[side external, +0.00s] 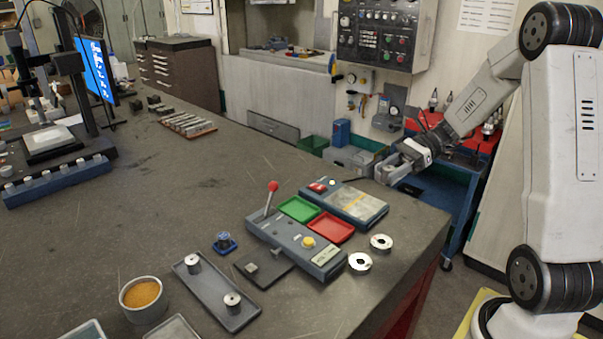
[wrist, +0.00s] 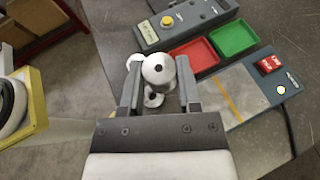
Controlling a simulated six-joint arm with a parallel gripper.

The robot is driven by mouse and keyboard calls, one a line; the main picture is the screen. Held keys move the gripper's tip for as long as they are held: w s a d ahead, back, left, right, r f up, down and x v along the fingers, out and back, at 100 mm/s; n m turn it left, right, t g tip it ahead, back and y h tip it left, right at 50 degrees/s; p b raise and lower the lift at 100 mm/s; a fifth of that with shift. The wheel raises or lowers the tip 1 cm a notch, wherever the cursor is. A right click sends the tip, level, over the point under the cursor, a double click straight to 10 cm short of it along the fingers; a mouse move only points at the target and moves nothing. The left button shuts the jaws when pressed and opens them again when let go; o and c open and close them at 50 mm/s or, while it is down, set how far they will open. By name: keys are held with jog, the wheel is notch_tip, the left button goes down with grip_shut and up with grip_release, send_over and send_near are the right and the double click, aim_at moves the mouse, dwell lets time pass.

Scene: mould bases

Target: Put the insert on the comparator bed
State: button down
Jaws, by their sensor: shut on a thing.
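The insert (wrist: 160,70) is a silver cylinder with a dark hole in its end face. In the wrist view it sits between the two fingers of my gripper (wrist: 159,88), which are shut on it. In the side view my gripper (side external: 385,172) is in the air beyond the table's right edge; the insert cannot be made out clearly there.
Green (side external: 299,209) and red (side external: 331,227) trays lie between the bed and a lever box (side external: 295,245). Two metal rings (side external: 360,262) (side external: 381,242) lie near the table edge. A grey tray (side external: 215,290) holds two cylinders. The table's middle is clear.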

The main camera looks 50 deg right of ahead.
jog(key=w+a+f+n+g, duration=0.1)
jog(key=w+a, duration=0.3)
jog(key=a, duration=0.4)
jog(key=w+a+f+n+g, duration=0.2)
jog(key=w+a+f, duration=0.2)
jog(key=a, duration=0.5)
jog(key=w+a+f+n+g, duration=0.1)
jog(key=w+a+f+g, duration=0.1)
jog(key=a, duration=0.6)
jog(key=shift+w+a+f+y, duration=0.1)
jog(key=shift+w+f+y, duration=0.15)
jog(key=shift+w, duration=0.45)
jog(key=shift+w+a+f+y, duration=0.15)
jog(key=shift+w+f, duration=0.15)
jog(key=shift+w, duration=0.35)
jog(key=shift+d+f, duration=0.1)
jog(key=shift+f, duration=0.05)
